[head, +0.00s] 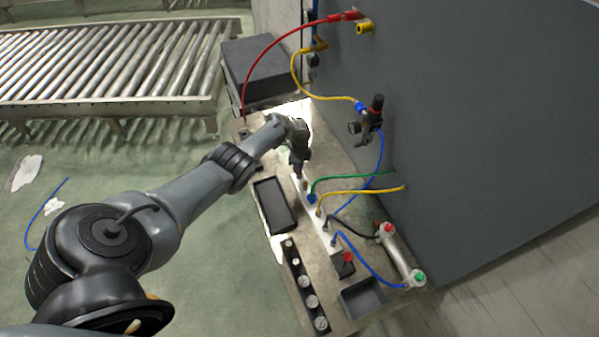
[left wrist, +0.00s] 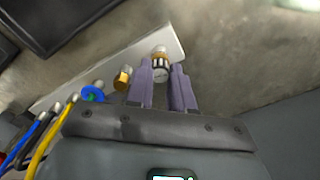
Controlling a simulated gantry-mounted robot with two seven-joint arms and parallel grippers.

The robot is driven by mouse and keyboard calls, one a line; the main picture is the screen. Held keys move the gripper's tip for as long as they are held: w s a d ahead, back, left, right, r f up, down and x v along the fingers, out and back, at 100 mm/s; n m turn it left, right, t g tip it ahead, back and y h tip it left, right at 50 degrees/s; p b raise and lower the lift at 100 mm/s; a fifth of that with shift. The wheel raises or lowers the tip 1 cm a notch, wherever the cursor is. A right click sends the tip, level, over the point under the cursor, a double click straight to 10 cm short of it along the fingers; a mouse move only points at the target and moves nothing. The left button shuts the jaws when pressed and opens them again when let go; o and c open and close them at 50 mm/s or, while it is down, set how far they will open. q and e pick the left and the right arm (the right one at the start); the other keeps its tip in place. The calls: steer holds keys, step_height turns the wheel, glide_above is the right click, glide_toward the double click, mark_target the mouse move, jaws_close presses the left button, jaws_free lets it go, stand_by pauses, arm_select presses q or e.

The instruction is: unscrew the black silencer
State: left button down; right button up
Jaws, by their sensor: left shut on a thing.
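My left gripper (head: 299,170) points down at the far end of the white manifold block (head: 326,238) on the bench. In the left wrist view my left gripper (left wrist: 162,82) has its two fingers closed around a small fitting, which I take for the black silencer (left wrist: 160,67). It has a dark, pale-striped body and a brass part, and stands at the end of the white block (left wrist: 172,38). I cannot tell whether its thread is still engaged. A brass fitting (left wrist: 123,78) stands beside it, outside the fingers. In the head view my gripper hides the silencer. My right gripper is not in view.
A blue-collared fitting (left wrist: 93,94) and blue and yellow hoses follow along the block. An empty black tray (head: 274,206) lies left of the block, a grey bin (head: 364,298) at the near end. Green (head: 345,178) and yellow hoses run to the grey panel (head: 480,110) on the right.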

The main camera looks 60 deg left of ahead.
arm_select(q)
steer(key=shift+r+n, duration=0.1)
steer(key=shift+n, duration=0.3)
steer(key=n+p, duration=0.1)
steer(key=n, duration=0.1)
steer(key=n+p, duration=0.1)
steer(key=n, duration=0.1)
steer(key=shift+d+r, duration=0.15)
steer(key=n+p, duration=0.1)
steer(key=n, duration=0.4)
steer(key=shift+p, duration=0.35)
steer(key=n, duration=0.5)
steer(key=shift+d+n+p, duration=0.1)
steer(key=shift+n+p, duration=0.25)
steer(key=shift+n, duration=0.05)
steer(key=n, duration=0.3)
steer(key=shift+w+f, duration=0.1)
steer(key=shift+f, duration=0.1)
steer(key=n, duration=0.5)
steer(key=shift+r+p, duration=0.55)
steer(key=shift+r, duration=0.05)
steer(key=shift+r, duration=0.2)
